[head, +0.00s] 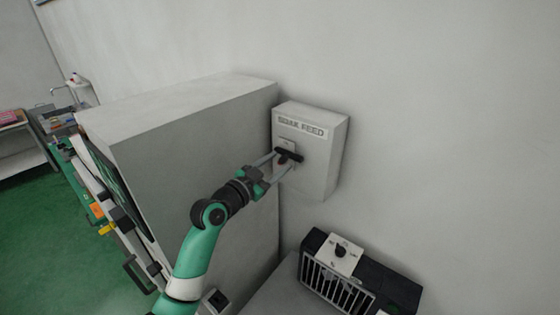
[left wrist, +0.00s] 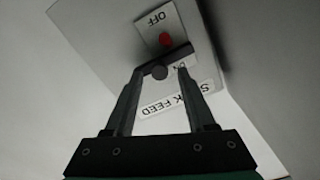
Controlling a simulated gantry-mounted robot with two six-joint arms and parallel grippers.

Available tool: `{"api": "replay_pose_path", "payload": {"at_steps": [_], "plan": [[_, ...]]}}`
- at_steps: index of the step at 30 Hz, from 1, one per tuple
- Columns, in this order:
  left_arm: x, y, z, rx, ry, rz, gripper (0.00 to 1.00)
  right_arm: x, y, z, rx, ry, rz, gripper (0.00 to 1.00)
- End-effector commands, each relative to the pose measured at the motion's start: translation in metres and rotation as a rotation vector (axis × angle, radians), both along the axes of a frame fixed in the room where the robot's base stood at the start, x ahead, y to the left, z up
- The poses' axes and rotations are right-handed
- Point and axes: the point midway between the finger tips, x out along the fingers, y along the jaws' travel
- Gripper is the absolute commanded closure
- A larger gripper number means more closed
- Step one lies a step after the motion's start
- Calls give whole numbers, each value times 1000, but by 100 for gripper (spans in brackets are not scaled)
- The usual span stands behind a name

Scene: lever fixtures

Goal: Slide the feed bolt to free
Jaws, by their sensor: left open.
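The feed box (head: 321,165), a pale wall box labelled "SOAK FEED", is on the wall in the middle of the head view. On its front is a dark bar-shaped handle (head: 290,154), with a red spot just below it. In the left wrist view the box appears upside down, with the dark handle (left wrist: 159,73), the red spot (left wrist: 166,40), and "OFF" and "ON" markings. My left gripper (head: 284,160) is open, its fingertips at either side of the handle. I cannot tell whether they touch it. My right gripper is not in view.
A large grey cabinet (head: 205,165) stands left of the box, close beside my left arm. Below right is a dark unit (head: 393,290) with a white dial plate (head: 339,254) and a grille. The wall right of the box is bare.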

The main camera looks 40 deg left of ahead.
Motion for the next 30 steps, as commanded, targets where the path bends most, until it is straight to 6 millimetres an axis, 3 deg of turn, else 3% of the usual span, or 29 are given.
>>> {"api": "replay_pose_path", "payload": {"at_steps": [6, 14, 23, 30], "plan": [[16, 1, 0, 0, 0, 0, 45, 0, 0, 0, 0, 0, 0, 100], [17, 1, 0, 0, 0, 0, 46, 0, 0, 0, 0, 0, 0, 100], [16, 1, 0, 0, 0, 0, 100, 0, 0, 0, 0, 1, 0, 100], [16, 1, 0, 0, 0, 0, 100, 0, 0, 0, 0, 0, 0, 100]]}}
